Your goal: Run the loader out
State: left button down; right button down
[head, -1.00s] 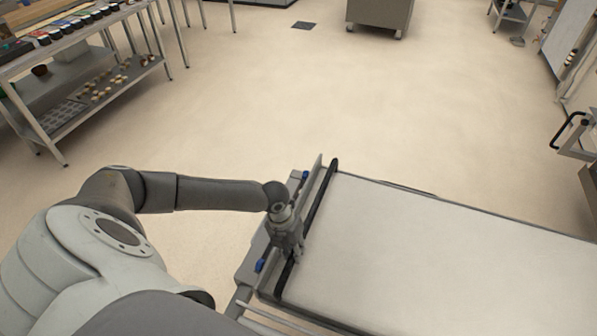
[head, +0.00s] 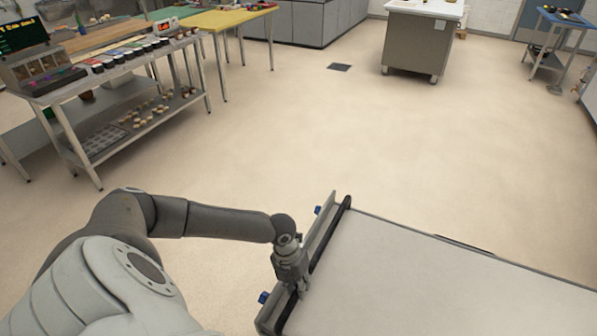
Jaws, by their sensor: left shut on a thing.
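The loader (head: 430,300) is a long, flat, pale-topped bed at the lower right in the head view. A black bar (head: 322,245) runs along its left end, beside a grey end plate with blue knobs. My left gripper (head: 299,288) points down at this end and is shut on the black bar. Its fingertips are small and partly hidden by the gripper body. The loader's right part runs out of the picture. My right gripper is not in view.
A steel table (head: 62,92) with jars and a lower shelf of small round pieces stands at the left. A wheeled cabinet (head: 420,45) stands at the back. A blue-topped stand (head: 567,18) is at the far right. The floor between is clear.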

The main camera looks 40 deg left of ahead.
pick_arm(q)
jog(key=shift+s+a+f, duration=0.1)
jog(key=shift+a, duration=0.35)
jog(key=c, duration=1.3)
grip_release()
jog(key=shift+d, duration=0.1)
jog(key=shift+r, duration=0.4)
notch_tip(320, 180, up, 11)
jog(key=a, duration=0.2)
jog(key=shift+s+a, duration=0.2)
jog(key=shift+s, duration=0.15)
